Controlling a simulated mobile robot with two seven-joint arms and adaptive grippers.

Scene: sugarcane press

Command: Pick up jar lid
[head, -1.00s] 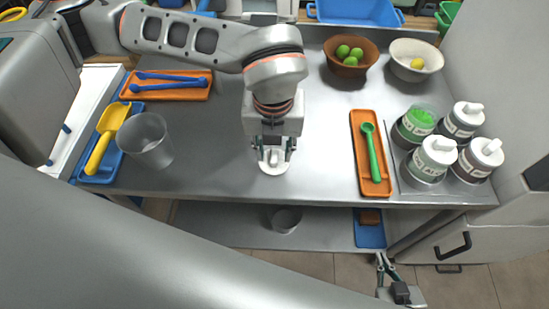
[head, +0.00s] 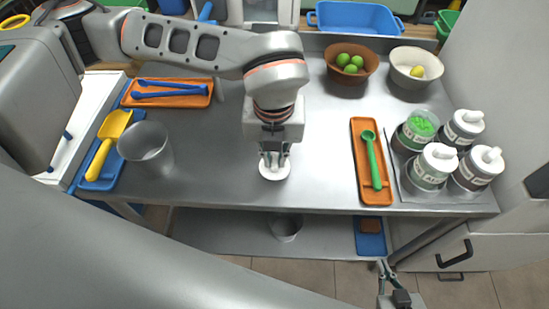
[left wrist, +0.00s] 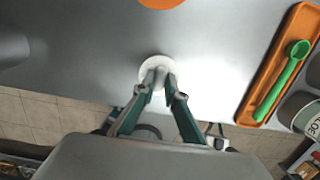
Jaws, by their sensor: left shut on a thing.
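The white jar lid (head: 275,173) is a round disc with a raised knob. It is near the front edge of the metal counter, in the middle. My left gripper (head: 273,162) points down from above with its fingers shut on the knob. In the left wrist view the lid (left wrist: 146,74) shows beyond the fingertips (left wrist: 160,84), which hide part of it. I cannot tell any gap between lid and counter. My right gripper (head: 387,268) is low in front of the counter, empty, with its fingers apart.
An open jar of green stuff (head: 422,124) stands with several lidded jars on a tray at right. An orange tray (head: 358,135) with a green spoon (head: 373,160) lies between. A clear cup (head: 146,147) stands at left. Bowls (head: 418,55) are behind.

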